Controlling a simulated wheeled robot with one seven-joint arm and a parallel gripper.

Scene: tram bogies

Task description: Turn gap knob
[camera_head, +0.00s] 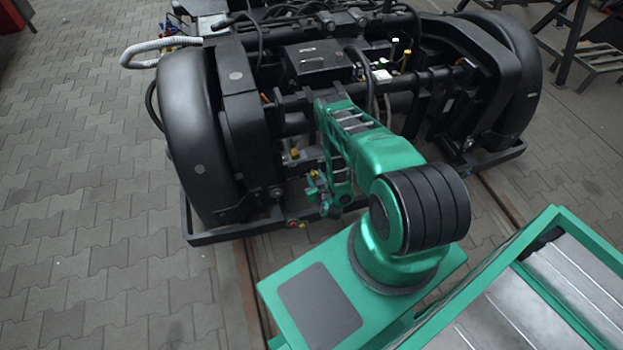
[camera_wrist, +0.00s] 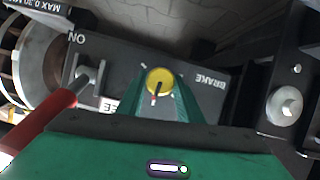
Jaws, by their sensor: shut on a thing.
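A round yellow knob (camera_wrist: 160,80) with a small white and red mark on its near edge sits on a dark panel (camera_wrist: 118,62) in the wrist view. My gripper (camera_wrist: 160,92) has its two green fingers on either side of the knob and is shut on it. In the head view my gripper (camera_head: 326,194) is low at the front of the black bogie (camera_head: 320,62). There the arm hides much of that spot, and I cannot make out the knob for sure.
A red-handled lever (camera_wrist: 45,120) lies left of the knob in the wrist view. The panel shows upside-down lettering, including "BRAKE" and "ON". A bracket with a bolt (camera_wrist: 284,102) stands close on the right. Paved floor (camera_head: 90,200) is clear left of the bogie.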

